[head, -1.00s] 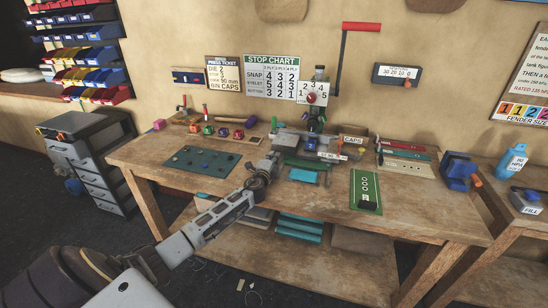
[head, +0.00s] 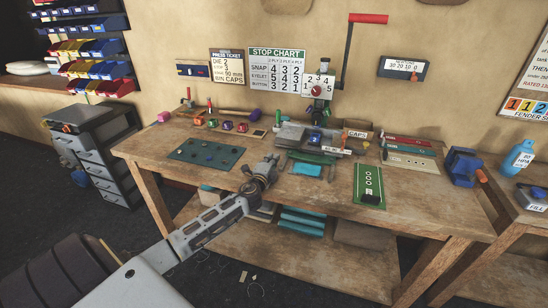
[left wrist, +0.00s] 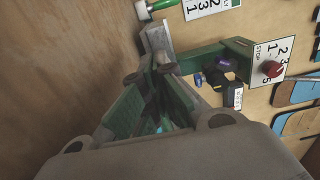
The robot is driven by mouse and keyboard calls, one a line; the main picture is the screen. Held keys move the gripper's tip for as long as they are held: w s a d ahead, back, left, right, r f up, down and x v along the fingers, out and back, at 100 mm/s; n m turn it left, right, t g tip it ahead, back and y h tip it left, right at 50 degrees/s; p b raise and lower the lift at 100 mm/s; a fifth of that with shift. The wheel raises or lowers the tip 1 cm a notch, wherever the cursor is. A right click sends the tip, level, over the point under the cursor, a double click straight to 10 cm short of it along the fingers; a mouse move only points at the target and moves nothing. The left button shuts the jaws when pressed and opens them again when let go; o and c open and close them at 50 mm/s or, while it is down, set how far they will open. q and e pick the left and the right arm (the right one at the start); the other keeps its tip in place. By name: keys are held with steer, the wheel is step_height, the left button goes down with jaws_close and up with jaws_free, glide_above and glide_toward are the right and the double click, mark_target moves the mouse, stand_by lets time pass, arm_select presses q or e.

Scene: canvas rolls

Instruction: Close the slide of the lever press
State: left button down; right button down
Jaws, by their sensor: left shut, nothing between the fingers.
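The lever press (head: 317,112) stands at the back of the bench, with a long lever and red handle (head: 368,18) raised above it. Its base and slide area (head: 290,134) is partly crowded by small parts, and I cannot tell how far the slide is out. My left gripper (head: 271,161) is shut and empty, in front and to the left of the press base, apart from it as far as I can see. In the left wrist view the press's green arm (left wrist: 215,55) and red knob (left wrist: 273,69) lie beyond the fingers. My right gripper is not in view.
A dark green mat (head: 205,154) with small discs lies left of my gripper. A cyan block (head: 306,169) lies in front of the press. A green counting board (head: 369,184) and a blue clamp-like tool (head: 461,167) are to the right.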

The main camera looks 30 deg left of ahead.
arm_select(q)
steer(key=shift+v, duration=1.15)
steer(key=shift+s+d, duration=0.1)
steer(key=shift+s, duration=0.1)
